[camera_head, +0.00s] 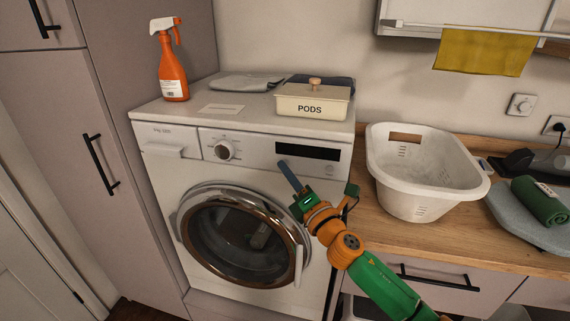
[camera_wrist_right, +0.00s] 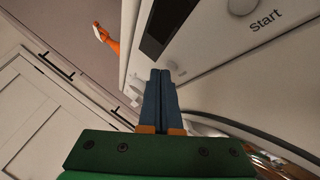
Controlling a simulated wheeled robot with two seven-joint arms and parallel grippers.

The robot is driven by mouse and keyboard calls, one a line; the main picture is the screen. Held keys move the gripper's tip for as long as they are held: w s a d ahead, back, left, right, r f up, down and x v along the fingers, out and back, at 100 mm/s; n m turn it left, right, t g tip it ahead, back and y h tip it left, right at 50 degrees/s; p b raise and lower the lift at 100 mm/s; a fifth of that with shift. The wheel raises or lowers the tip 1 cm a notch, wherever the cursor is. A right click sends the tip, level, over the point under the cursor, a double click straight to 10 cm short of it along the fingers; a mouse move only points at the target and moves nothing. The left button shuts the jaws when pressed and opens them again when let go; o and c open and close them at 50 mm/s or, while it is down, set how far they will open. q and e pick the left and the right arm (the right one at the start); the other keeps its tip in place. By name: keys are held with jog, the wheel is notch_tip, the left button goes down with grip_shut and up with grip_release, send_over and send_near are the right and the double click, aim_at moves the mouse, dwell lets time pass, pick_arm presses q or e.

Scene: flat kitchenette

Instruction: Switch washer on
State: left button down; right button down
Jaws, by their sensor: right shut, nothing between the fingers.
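The white washer (camera_head: 255,185) stands in the middle of the head view with its round door closed. Its control panel has a dial (camera_head: 224,150), a dark display (camera_head: 307,151) and a small round button (camera_head: 329,169) below the display. In the right wrist view the button (camera_wrist_right: 243,5) carries the word "Start" beside it. My right gripper (camera_head: 283,164) is shut and empty, in front of the panel just below the display's left end, left of the button. In the wrist view its blue fingers (camera_wrist_right: 160,75) are together. Contact with the panel cannot be told. My left gripper is not in view.
On the washer top are an orange spray bottle (camera_head: 173,70), a PODS box (camera_head: 312,101) and folded cloths (camera_head: 245,82). A white laundry basket (camera_head: 420,170) stands on the wooden counter at right. A tall cabinet (camera_head: 70,120) borders the washer at left.

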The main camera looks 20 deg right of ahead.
jog(key=shift+w+d, duration=0.1)
jog(key=shift+w, duration=0.1)
dwell(0.5)
jog(key=shift+s+a, duration=0.2)
jog(key=shift+s, duration=0.1)
jog(key=shift+s+a, duration=0.1)
jog(key=shift+s, duration=0.15)
jog(key=shift+s+a+p, duration=0.1)
jog(key=shift+p, duration=0.2)
jog(key=s+a, duration=0.1)
jog(key=s, duration=0.1)
jog(key=s+a+p, duration=0.1)
jog(key=s+a, duration=0.1)
jog(key=shift+s+a+p, duration=0.1)
jog(key=shift+s+p, duration=0.2)
jog(key=shift+s, duration=0.05)
